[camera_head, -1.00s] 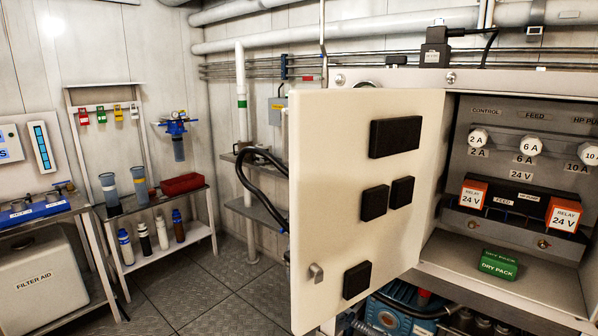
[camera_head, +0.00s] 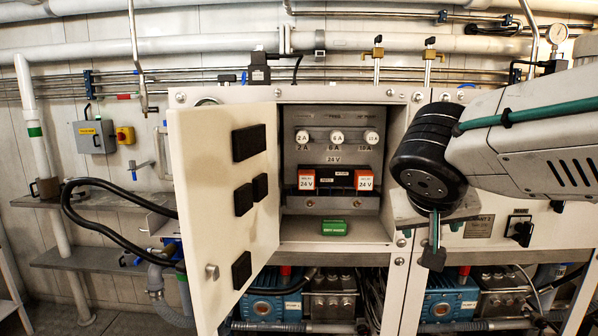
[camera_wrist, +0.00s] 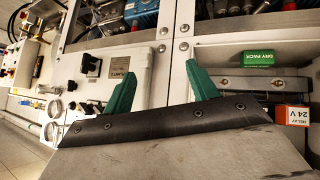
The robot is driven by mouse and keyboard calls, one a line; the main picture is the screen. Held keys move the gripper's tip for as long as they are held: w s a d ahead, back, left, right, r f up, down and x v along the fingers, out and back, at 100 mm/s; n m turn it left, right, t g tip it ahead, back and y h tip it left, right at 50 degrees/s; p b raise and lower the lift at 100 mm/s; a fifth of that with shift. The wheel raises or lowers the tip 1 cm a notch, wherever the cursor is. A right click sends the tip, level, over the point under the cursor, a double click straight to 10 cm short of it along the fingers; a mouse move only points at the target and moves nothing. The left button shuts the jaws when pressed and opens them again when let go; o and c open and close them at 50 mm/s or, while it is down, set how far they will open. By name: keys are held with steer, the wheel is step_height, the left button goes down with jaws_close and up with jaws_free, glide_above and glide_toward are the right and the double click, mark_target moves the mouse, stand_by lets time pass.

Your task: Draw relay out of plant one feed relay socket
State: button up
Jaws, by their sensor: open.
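Two orange and white relays sit in the open cabinet, the left relay (camera_head: 306,180) over the left socket and the right relay (camera_head: 364,180) beside the dark block. One relay (camera_wrist: 293,115) also shows at the right edge of the wrist view, upside down. My gripper (camera_wrist: 158,90) has its two green fingers spread wide with nothing between them. In the head view my gripper (camera_head: 434,250) hangs to the right of the cabinet opening, apart from the relays. The feed label is too small to read in the head view now.
The cabinet door (camera_head: 228,190) stands open on the left. A green dry pack (camera_head: 334,229) lies on the cabinet floor below the relays. Fuse knobs (camera_head: 337,137) are above. A black switch (camera_head: 520,231) sticks out at right. Blue pumps (camera_head: 270,306) are underneath.

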steer(key=w+a+r+t+y, duration=0.1)
steer(key=w+a+r+t, duration=0.15)
steer(key=a, duration=0.35)
steer(key=w+a+r+t+y, duration=0.1)
steer(key=w+a+r, duration=0.1)
steer(key=w+a, duration=0.25)
steer(key=n+t+y, duration=0.1)
steer(key=t+y, duration=0.1)
glide_toward(306, 176)
steer(key=w, duration=0.1)
steer(key=x, duration=0.8)
steer(key=shift+f, duration=0.2)
steer(key=shift+d, duration=0.1)
steer(key=c, duration=1.1)
steer(key=shift+c, duration=0.6)
steer(key=shift+s, duration=2.9)
